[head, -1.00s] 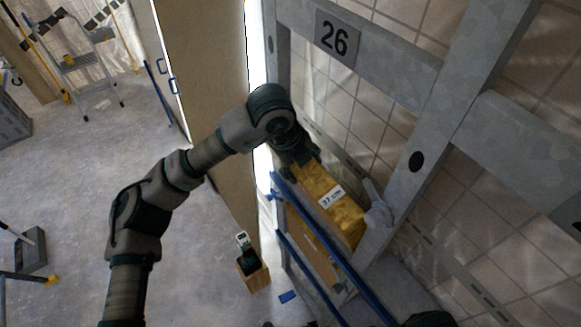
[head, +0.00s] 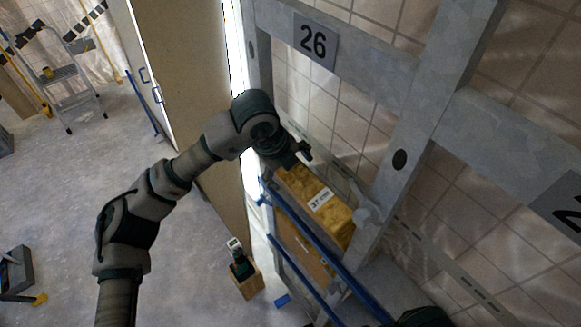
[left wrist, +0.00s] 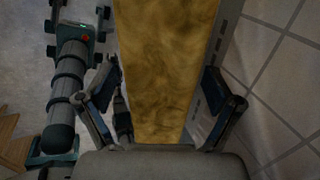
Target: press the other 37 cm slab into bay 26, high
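A yellow slab (head: 308,192) labelled "37 cm" sits tilted between the grey posts of bay 26, under the number plate (head: 316,40). Its yellow face also fills the middle of the left wrist view (left wrist: 165,60). My left gripper (head: 297,154) is at the slab's upper end. In the left wrist view its two fingers (left wrist: 163,105) stand apart on either side of the slab, with small gaps showing. Whether the slab is seated at its back and lower edge is hidden.
Blue rails (head: 325,250) run in front of the bay's lower part. A tan upright panel (head: 185,70) stands left of the bay. A wooden box (head: 247,280) is on the floor, and a stepladder (head: 72,85) stands far left. The floor between is clear.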

